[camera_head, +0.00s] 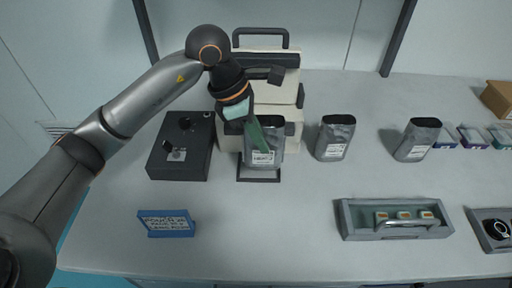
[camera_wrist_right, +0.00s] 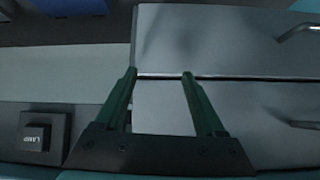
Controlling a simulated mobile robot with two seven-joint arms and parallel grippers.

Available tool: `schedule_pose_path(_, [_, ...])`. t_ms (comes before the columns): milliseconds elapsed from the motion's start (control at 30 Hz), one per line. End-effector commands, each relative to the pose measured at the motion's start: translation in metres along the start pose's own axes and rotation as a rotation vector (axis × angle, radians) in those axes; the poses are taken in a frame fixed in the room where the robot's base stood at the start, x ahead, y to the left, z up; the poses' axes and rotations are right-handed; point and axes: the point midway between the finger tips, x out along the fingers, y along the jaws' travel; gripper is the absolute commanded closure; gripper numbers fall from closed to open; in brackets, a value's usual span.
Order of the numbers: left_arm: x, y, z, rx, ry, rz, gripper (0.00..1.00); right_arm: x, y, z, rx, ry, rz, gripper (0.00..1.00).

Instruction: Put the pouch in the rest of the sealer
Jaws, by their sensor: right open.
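A silver pouch (camera_head: 277,148) with a white label stands upright at the front of the cream sealer (camera_head: 292,120). Its bottom is at the dark-framed rest (camera_head: 259,180); I cannot tell if it bears on it. My left gripper (camera_head: 262,150) comes down from above, with a green finger in front of the pouch. The other finger is hidden, so whether it grips the pouch is unclear. In the right wrist view my right gripper (camera_wrist_right: 160,73) is open and empty, facing grey drawer fronts (camera_wrist_right: 225,110).
Two more silver pouches (camera_head: 333,138) (camera_head: 418,140) stand to the right. A dark control box (camera_head: 181,160) is left of the sealer. A blue sign (camera_head: 167,223) and a grey tray (camera_head: 394,232) are near the front. The table middle (camera_head: 270,225) is clear.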

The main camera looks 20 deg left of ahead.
Motion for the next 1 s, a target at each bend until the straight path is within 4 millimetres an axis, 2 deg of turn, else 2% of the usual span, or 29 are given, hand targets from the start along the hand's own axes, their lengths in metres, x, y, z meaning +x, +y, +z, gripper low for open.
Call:
schedule_pose_path(100, [0.012,0.012,-0.01,-0.001,-0.002,0.001,1.0,-0.002,0.0,-0.002,0.0,0.0,0.0,0.28])
schedule_pose_path(367, [0.029,0.027,-0.023,-0.002,-0.003,0.001,1.0,-0.003,0.0,-0.004,0.0,0.0,0.0,0.28])
schedule_pose_path(567, [0.052,0.026,-0.032,0.0,-0.004,0.001,1.0,-0.008,-0.001,-0.008,0.0,0.0,0.0,0.28])
schedule_pose_path(967, [0.058,0.026,-0.034,0.002,-0.004,0.004,1.0,-0.004,0.0,-0.005,0.0,0.001,0.0,0.28])
schedule_pose_path(1000, [0.059,0.026,-0.035,0.001,-0.003,0.002,0.94,-0.004,0.0,-0.004,0.0,0.0,0.0,0.28])
